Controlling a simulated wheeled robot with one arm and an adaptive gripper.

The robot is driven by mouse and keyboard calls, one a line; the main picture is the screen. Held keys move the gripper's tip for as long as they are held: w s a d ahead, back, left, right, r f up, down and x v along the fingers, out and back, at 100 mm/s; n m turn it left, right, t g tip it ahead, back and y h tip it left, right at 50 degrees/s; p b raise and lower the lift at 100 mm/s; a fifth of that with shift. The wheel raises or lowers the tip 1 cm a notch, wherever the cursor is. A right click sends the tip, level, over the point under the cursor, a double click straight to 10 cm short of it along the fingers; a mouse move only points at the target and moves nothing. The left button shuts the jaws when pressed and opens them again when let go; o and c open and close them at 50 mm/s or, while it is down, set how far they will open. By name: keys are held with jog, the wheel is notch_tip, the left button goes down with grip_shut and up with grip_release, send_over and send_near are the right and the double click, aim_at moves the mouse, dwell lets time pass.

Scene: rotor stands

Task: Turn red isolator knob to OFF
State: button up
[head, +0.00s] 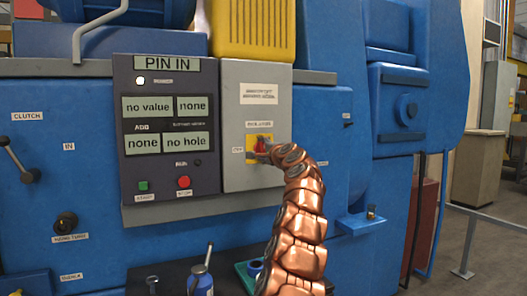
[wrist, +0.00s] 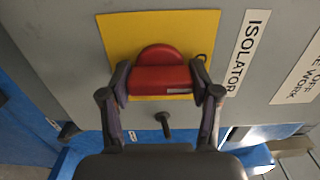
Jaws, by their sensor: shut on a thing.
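The red isolator knob (wrist: 160,75) sits on a yellow plate (wrist: 118,35) on a grey panel in the wrist view. It also shows small in the head view (head: 261,145), partly covered by my arm's end. My gripper (wrist: 160,88) has one finger on each side of the knob and is shut on it. In the wrist view the knob's bar lies across the picture between the fingers. A label reading ISOLATOR (wrist: 247,52) is right of the plate. Which marked position the knob points to cannot be told.
The dark control panel (head: 170,165), reading PIN IN, has a green button (head: 143,186) and a red button (head: 183,182) left of the isolator box (head: 240,75). A lever (head: 18,158) is far left.

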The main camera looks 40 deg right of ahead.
jog(key=shift+d, duration=0.1)
jog(key=shift+c, duration=1.2)
jog(key=shift+f, duration=0.1)
